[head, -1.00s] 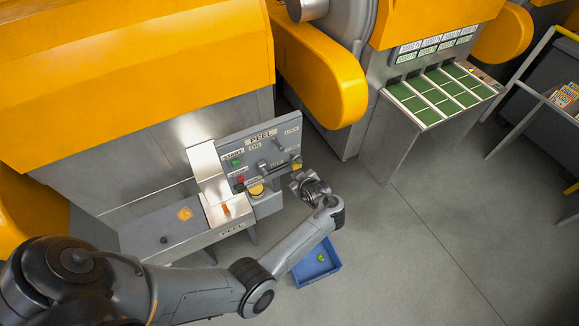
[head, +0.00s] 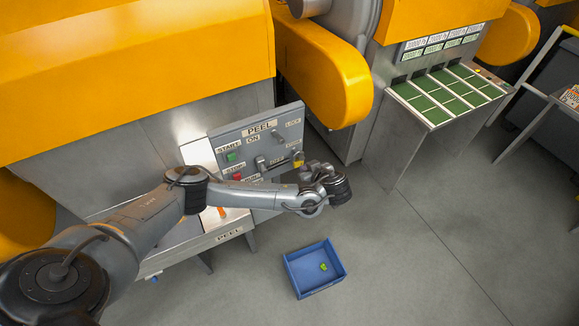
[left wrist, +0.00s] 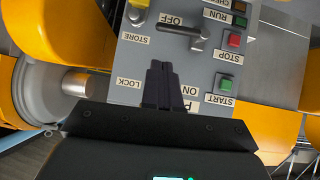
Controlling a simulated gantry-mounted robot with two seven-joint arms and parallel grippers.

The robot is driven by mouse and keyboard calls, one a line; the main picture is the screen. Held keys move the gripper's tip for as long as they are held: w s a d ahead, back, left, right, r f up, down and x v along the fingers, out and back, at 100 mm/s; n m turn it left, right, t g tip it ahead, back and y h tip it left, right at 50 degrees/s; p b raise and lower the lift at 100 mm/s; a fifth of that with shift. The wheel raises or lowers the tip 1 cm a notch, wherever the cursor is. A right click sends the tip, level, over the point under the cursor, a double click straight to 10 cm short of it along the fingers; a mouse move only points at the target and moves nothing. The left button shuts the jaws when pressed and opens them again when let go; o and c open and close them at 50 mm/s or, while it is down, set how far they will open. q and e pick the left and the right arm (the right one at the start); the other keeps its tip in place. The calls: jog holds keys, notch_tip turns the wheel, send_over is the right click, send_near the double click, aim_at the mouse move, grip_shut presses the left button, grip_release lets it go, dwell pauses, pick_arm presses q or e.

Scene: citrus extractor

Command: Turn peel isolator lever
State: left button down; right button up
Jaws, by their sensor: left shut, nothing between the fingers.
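The grey PEEL control panel (head: 222,137) faces me on the machine's side; it also shows upside down in the left wrist view (left wrist: 285,75). The isolator lever (left wrist: 180,30) is a grey bar lying across the panel beside the OFF label; in the head view it is small (head: 262,163). My left gripper (head: 308,168) is in front of the panel's lower right part. In the left wrist view its dark fingers (left wrist: 164,68) are shut together, empty, between the ON and LOCK labels and apart from the lever in the picture. My right gripper is not in view.
Green START (head: 231,156) and red STOP (head: 237,177) buttons sit left of the lever. A yellow item (head: 298,162) is at the panel's right edge. A blue bin (head: 290,273) stands on the floor below. The floor to the right is open.

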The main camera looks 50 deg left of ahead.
aim_at(276, 165)
pick_arm(q)
jog(key=x, duration=1.5)
jog(key=shift+a+r+y+p, duration=0.2)
jog(key=shift+a+y+p, duration=0.1)
jog(key=shift+p, duration=0.1)
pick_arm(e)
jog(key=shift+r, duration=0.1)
